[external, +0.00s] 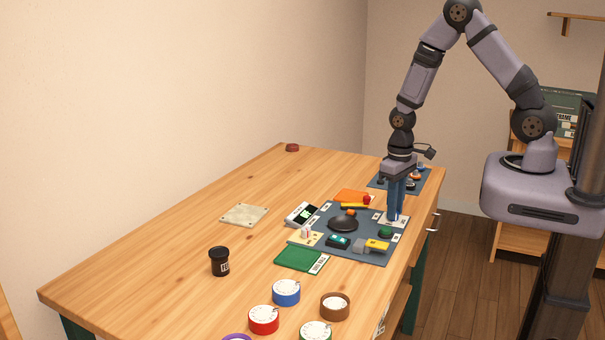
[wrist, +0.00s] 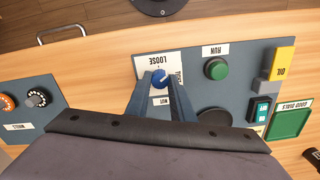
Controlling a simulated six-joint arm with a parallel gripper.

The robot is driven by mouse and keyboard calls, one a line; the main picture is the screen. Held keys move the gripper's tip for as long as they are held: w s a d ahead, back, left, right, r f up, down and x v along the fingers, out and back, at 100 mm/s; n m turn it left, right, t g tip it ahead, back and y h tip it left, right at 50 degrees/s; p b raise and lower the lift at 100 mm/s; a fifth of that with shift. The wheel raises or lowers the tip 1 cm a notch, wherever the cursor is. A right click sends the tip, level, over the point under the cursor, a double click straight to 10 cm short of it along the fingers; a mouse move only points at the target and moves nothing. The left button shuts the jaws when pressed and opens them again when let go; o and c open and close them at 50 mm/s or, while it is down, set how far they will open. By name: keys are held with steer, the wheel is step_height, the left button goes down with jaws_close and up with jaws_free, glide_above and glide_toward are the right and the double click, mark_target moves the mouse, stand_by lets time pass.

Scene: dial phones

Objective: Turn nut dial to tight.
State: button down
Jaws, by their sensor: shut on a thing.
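The nut dial (wrist: 160,78) is a small blue round knob on a white plate (wrist: 143,66). The plate reads LOOSE, TIGHT and NUT, upside down or sideways in the wrist view. My gripper (wrist: 161,82) is shut on the dial, with one blue finger on each side of it. A pale mark shows on the dial, but I cannot tell exactly which label it points at. In the external view my gripper (external: 393,218) points straight down onto the panel's right edge, and its fingers hide the dial.
The grey panel (wrist: 236,62) also bears a green RUN button (wrist: 217,68), a black disc (wrist: 214,117) and a yellow OIL part (wrist: 284,61). Another panel (wrist: 30,110) with orange and black dials lies apart. Several coloured round dials, including a red one (external: 264,320), stand at the table's front.

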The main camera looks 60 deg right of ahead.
steer(key=m, duration=0.5)
steer(key=shift+m, duration=0.4)
steer(key=shift+w, duration=0.1)
steer(key=c, duration=1.5)
jaws_free()
steer(key=shift+c, duration=0.2)
steer(key=shift+r, duration=0.1)
steer(key=shift+r+b, duration=0.3)
steer(key=shift+r, duration=3.3)
